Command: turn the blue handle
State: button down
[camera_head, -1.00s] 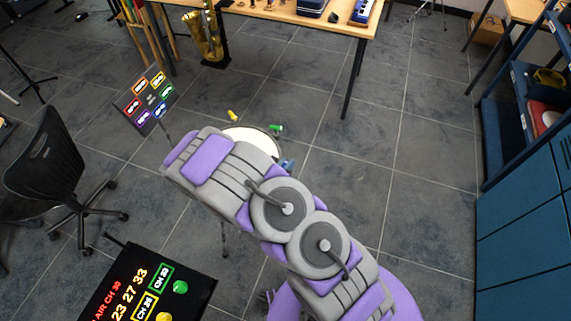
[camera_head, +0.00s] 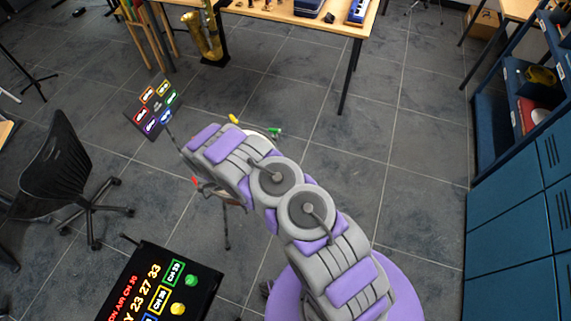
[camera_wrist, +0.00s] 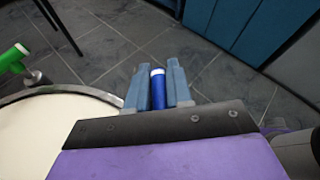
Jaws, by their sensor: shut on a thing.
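The blue handle (camera_wrist: 158,90) stands between the two blue-grey fingers of my gripper (camera_wrist: 160,88) in the wrist view, and the fingers are closed on its sides. Its paler top end shows between the fingertips. The handle sits beside the rim of a round white disc (camera_wrist: 60,135). In the head view my arm hides the blue handle and my gripper. Part of the disc shows behind the arm, with a yellow handle (camera_head: 233,118) and a green handle (camera_head: 274,130) at its far edge. A red handle tip (camera_head: 195,180) shows left of my arm.
A small panel with coloured labels (camera_head: 153,108) stands left of the disc. A dark display board (camera_head: 160,285) is at the bottom left, and a black chair (camera_head: 60,165) is further left. Blue cabinets (camera_head: 515,220) line the right. Tiled floor is open between.

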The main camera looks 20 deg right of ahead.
jog(key=m+g, duration=0.4)
jog(key=g, duration=0.1)
jog(key=shift+s+f+m+y, duration=0.1)
jog(key=shift+s+m+y, duration=0.1)
jog(key=shift+m+y, duration=0.1)
jog(key=shift+s+a+m+g+y+b, duration=0.1)
jog(key=shift+m+g+y+b, duration=0.15)
jog(key=shift+m+g, duration=0.45)
jog(key=shift+s+a+m+g+y+b, duration=0.1)
jog(key=shift+m+g+y, duration=0.25)
jog(key=shift+m+g, duration=0.35)
jog(key=shift+g, duration=0.3)
jog(key=c, duration=1.1)
grip_release()
jog(key=shift+r, duration=0.2)
